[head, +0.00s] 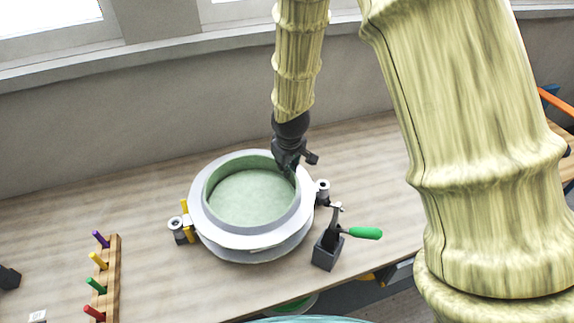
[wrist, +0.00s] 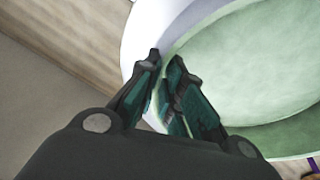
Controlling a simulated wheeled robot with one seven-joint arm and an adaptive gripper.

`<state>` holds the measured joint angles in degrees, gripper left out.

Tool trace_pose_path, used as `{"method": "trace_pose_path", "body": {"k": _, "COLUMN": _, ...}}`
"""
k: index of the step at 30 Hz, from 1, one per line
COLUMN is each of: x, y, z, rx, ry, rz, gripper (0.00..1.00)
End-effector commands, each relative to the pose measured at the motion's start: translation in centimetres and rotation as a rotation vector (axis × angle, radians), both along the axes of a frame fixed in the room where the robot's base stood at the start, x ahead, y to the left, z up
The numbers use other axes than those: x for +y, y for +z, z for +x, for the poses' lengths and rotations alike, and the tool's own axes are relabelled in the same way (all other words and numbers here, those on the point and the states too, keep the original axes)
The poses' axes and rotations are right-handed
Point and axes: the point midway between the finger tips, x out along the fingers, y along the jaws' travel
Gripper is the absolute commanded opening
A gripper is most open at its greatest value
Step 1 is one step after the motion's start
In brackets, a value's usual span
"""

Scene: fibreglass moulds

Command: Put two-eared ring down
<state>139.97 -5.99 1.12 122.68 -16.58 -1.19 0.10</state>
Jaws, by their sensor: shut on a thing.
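The two-eared ring (head: 209,221) is a white-grey ring with a raised inner wall, green on its inside, and a lug at the left and right sides. It sits around a pale green round mould face (head: 250,196) on the bench; I cannot tell whether it rests fully on what lies below. My gripper (head: 291,172) is at the ring's far right edge, shut on its wall. In the wrist view the fingertips (wrist: 166,72) straddle the rim of the ring (wrist: 185,22), with the green interior to the right. The part between the fingers is mostly hidden.
A toggle clamp with a green handle (head: 365,233) stands right of the mould near the front edge. A wooden rack (head: 113,280) with coloured pegs lies at the left. The wooden bench (head: 375,160) is clear at the right; a wall and windows stand behind.

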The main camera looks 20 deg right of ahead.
Motion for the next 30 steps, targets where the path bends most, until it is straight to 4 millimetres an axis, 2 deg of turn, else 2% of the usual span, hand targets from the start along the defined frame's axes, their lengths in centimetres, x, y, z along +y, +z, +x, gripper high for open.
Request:
{"method": "trace_pose_path", "body": {"k": 4, "x": 0.0, "y": 0.0, "z": 0.0, "rx": -0.001, "ry": 0.0, "rz": 0.0, "gripper": 0.0}}
{"method": "trace_pose_path", "body": {"k": 5, "x": 0.0, "y": -0.1, "z": 0.0, "rx": 0.0, "ry": 0.0, "rz": 0.0, "gripper": 0.14}}
{"method": "trace_pose_path", "body": {"k": 8, "x": 0.0, "y": 0.0, "z": 0.0, "rx": 0.0, "ry": 0.0, "rz": 0.0, "gripper": 0.3}}
{"method": "trace_pose_path", "body": {"k": 20, "x": 0.0, "y": 0.3, "z": -0.1, "rx": -0.001, "ry": 0.0, "rz": 0.0, "gripper": 0.3}}
{"method": "trace_pose_path", "body": {"k": 30, "x": 0.1, "y": 3.4, "z": -0.9, "rx": -0.002, "ry": 0.0, "rz": 0.0, "gripper": 0.3}}
